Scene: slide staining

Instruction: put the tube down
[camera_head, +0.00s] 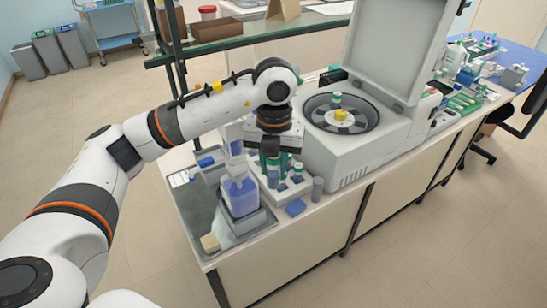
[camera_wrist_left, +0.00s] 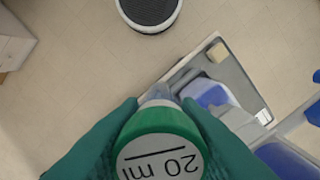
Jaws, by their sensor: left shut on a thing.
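My left gripper (camera_head: 272,165) is above the near end of the bench, over a white tube rack (camera_head: 290,194). In the left wrist view its dark green fingers (camera_wrist_left: 160,125) are shut on a tube with a green cap (camera_wrist_left: 160,150) marked "20 ml". The cap faces the camera and hides most of the tube. In the head view the gripper largely hides the held tube, and I cannot tell whether it touches the rack. Another tube with a green cap (camera_head: 297,168) stands in the rack, right of the fingers. My right gripper is not in view.
A jar of blue liquid (camera_head: 240,197) stands left of the rack on a grey tray (camera_head: 206,222) with a yellow sponge (camera_head: 210,242). A blue block (camera_head: 296,208) lies in front of the rack. An open centrifuge (camera_head: 320,150) stands to the right. A shelf (camera_head: 235,42) is behind.

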